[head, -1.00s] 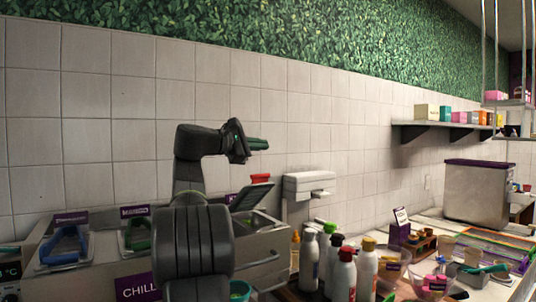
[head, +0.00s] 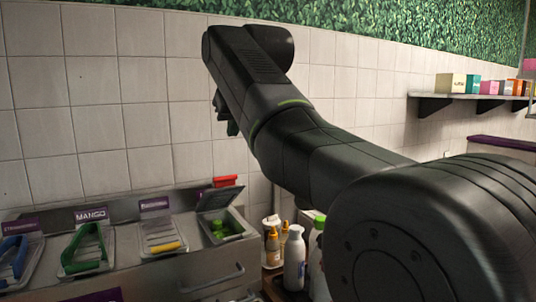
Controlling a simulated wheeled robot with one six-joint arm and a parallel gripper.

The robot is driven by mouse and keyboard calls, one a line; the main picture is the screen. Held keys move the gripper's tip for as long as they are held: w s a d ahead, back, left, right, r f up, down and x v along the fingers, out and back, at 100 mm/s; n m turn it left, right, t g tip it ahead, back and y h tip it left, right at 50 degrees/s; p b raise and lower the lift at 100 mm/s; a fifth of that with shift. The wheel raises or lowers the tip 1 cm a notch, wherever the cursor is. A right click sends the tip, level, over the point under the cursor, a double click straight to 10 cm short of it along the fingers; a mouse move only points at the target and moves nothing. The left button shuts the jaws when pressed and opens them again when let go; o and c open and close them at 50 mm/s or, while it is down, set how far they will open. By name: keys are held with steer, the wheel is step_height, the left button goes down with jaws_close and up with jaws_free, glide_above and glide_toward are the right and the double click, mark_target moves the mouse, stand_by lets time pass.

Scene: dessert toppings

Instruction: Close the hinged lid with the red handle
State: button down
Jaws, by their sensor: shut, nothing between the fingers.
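The hinged lid with the red handle (head: 224,181) stands open, tilted up at the back of its compartment. Its lid panel (head: 217,197) is grey, and several green pieces (head: 220,229) show in the open compartment below. My gripper (head: 228,124) is above the red handle and apart from it in the picture, against the tiled wall. It is shut and empty, pointing down, partly hidden behind my own arm.
Neighbouring lids with green (head: 84,246), yellow (head: 166,247) and blue (head: 14,258) handles lie closed to the left. Bottles, one white (head: 294,258), stand close on the right. My arm hides much of the right side.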

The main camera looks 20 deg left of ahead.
steer(key=p, duration=0.2)
glide_above(226, 188)
steer(key=a, duration=0.1)
steer(key=f, duration=0.4)
steer(key=w+f, duration=0.1)
steer(key=f, duration=0.3)
steer(key=shift+s+d+f, duration=0.5)
steer(key=shift+d+f, duration=0.05)
steer(key=shift+f, duration=0.5)
steer(key=shift+d+f+b, duration=0.1)
steer(key=shift+b, duration=0.2)
